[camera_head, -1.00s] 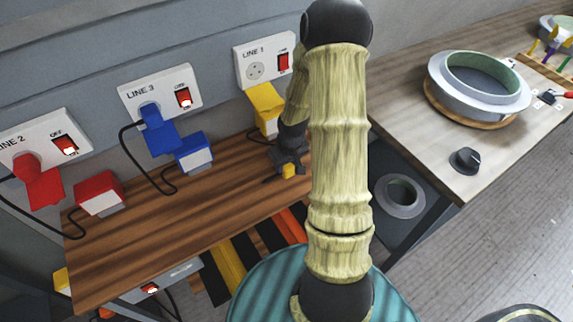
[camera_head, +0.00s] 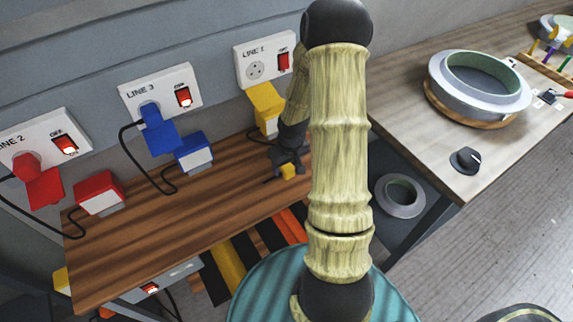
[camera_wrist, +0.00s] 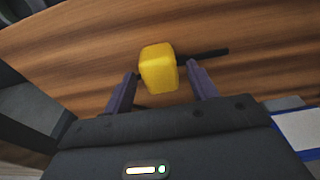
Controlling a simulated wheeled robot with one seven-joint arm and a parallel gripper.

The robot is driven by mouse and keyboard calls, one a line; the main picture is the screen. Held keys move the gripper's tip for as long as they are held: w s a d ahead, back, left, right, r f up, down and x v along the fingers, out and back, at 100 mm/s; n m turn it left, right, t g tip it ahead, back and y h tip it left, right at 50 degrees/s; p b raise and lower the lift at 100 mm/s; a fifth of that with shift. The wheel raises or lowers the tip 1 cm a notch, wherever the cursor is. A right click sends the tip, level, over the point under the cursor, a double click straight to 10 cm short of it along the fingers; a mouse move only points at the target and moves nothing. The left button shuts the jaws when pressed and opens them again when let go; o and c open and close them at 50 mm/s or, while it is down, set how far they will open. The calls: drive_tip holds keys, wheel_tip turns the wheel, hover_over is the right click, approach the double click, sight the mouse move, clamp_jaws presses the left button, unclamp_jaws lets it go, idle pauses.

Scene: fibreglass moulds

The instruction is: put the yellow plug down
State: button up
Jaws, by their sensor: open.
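The yellow plug (camera_head: 289,171) is on the brown wooden shelf (camera_head: 150,245), near its right part. In the wrist view the yellow plug (camera_wrist: 158,68) sits between and just ahead of the fingertips, with a dark cord or pin running from it to the right. My gripper (camera_head: 284,168) is low over the shelf; in the wrist view my gripper (camera_wrist: 160,82) has its two fingers apart, one on each side of the plug, with gaps showing. The LINE 1 socket (camera_head: 255,70) has nothing in it. My arm hides part of the shelf's right end.
A yellow-and-white block (camera_head: 267,106) stands against the wall below LINE 1. A blue plug (camera_head: 158,135) is in LINE 3 and a red plug (camera_head: 40,185) in LINE 2. Blue (camera_head: 194,153) and red (camera_head: 98,193) blocks stand at the shelf's back. The shelf's front middle is clear.

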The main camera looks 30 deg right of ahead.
sight(289, 170)
wheel_tip(289, 170, up, 12)
drive_tip(key=s+p, duration=0.1)
drive_tip(key=p, duration=0.1)
drive_tip(key=shift+s, duration=0.4)
drive_tip(key=s+a+r, duration=0.8)
drive_tip(key=s+a, duration=0.1)
drive_tip(key=a, duration=0.4)
drive_tip(key=shift+s+m+t, duration=0.3)
drive_tip(key=shift+s+t, duration=0.05)
drive_tip(key=shift+t, duration=0.05)
drive_tip(key=shift+a+r+p, duration=0.1)
drive_tip(key=shift+r+p, duration=0.05)
drive_tip(key=shift+p, duration=0.2)
drive_tip(key=w+p+v, duration=0.2)
drive_tip(key=p+v, duration=0.8)
drive_tip(key=shift+r+p, duration=0.35)
drive_tip(key=shift+r, duration=0.15)
